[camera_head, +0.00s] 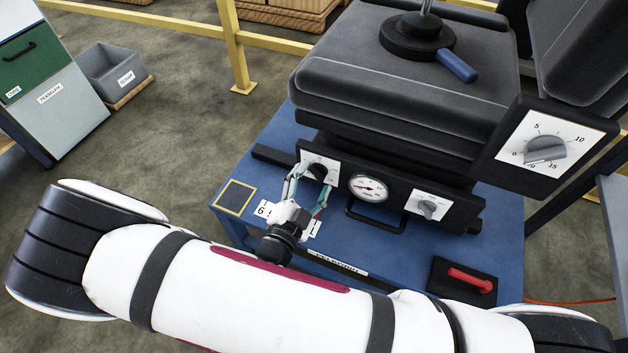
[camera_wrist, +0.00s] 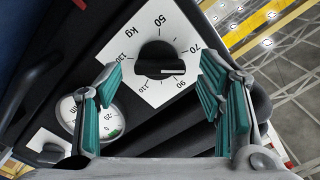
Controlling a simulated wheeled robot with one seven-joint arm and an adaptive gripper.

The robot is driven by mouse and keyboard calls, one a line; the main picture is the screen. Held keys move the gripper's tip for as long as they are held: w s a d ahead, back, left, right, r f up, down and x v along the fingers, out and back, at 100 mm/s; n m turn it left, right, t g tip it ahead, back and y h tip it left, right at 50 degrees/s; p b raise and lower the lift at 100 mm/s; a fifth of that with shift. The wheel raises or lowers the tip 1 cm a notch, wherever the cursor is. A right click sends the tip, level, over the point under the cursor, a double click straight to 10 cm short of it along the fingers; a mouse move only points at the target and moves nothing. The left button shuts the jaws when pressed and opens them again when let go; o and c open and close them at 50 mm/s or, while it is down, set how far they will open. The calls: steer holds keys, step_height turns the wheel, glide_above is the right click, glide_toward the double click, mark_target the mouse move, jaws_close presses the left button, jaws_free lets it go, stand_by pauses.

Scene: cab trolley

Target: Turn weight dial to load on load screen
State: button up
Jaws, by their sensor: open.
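The weight dial is a black round knob (camera_wrist: 160,62) on a white plate marked kg, with numbers from 50 to 130. Its white pointer mark faces the right of the wrist view, between 70 and 90. In the head view the dial (camera_head: 318,171) sits at the left end of the black front panel, partly hidden by my fingers. My gripper (camera_head: 307,190) is open around the dial; in the wrist view its teal finger pads (camera_wrist: 158,82) stand on either side, apart from the knob. A white card (camera_head: 262,209) on the blue deck shows "6" and "1"; my gripper hides its middle.
A round gauge (camera_head: 368,188) and a smaller knob (camera_head: 429,208) are right of the dial. A black handle loop (camera_head: 375,221) sticks out below. A 0–15 dial (camera_head: 545,149) is at right. A red handle (camera_head: 470,280) lies on a black plate.

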steer(key=shift+w+d, duration=0.25)
steer(key=shift+w, duration=0.4)
steer(key=c, duration=1.1)
steer(key=shift+c, duration=0.2)
